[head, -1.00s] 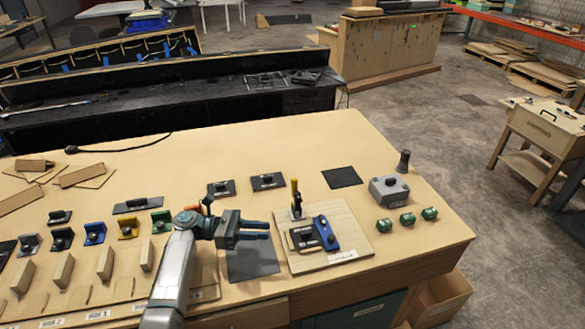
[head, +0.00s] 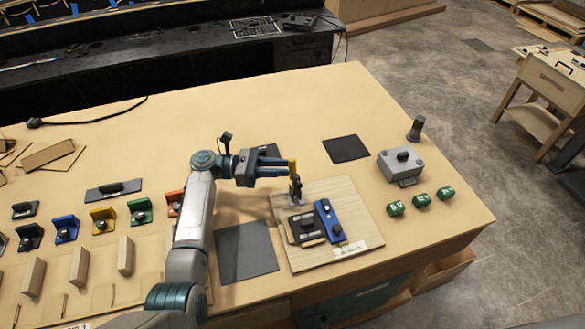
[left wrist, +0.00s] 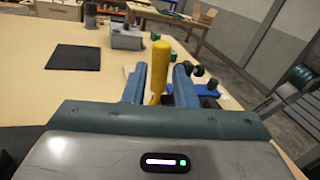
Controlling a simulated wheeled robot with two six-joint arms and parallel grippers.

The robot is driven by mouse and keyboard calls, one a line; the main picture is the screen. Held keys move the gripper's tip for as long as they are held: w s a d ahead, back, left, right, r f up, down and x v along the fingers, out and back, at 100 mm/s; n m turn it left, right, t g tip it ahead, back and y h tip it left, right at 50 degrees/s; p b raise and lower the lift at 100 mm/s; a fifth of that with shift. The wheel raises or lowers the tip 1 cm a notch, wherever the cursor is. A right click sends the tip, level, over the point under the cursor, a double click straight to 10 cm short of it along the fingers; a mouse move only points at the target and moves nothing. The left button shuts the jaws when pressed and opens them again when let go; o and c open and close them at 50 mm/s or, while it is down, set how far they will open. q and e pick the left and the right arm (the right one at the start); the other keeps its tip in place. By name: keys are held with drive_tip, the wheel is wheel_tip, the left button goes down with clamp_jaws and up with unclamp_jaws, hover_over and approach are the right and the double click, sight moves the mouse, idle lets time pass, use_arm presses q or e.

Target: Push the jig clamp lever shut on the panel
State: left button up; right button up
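The jig is a pale wooden board (head: 344,189) on the bench. The yellow-handled clamp lever (head: 293,167) stands upright at its back left. A small dark panel with a black handle (head: 305,228) lies on the board in front of the lever, beside a blue block (head: 328,221). My left gripper (head: 285,172) is at the lever's handle. In the left wrist view the yellow handle (left wrist: 160,70) rises between the two fingers, which are apart with narrow gaps on both sides. Contact cannot be told. My right gripper is not in view.
A grey box with a black knob (head: 401,164) and several green blocks (head: 421,200) stand right of the jig. A dark mat (head: 246,250) lies to its left, another (head: 346,148) behind it. Coloured brackets (head: 103,220) line the bench's left. The back middle is clear.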

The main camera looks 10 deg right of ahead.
sight(293, 168)
use_arm(q)
drive_tip(key=d, duration=0.2)
drive_tip(key=shift+d+f, duration=0.15)
drive_tip(key=shift+d, duration=0.2)
drive_tip(key=shift+s+d+r+b, duration=0.2)
drive_tip(key=shift+s+d+b, duration=0.15)
drive_tip(key=shift+d, duration=0.2)
drive_tip(key=shift+w, duration=0.1)
clamp_jaws()
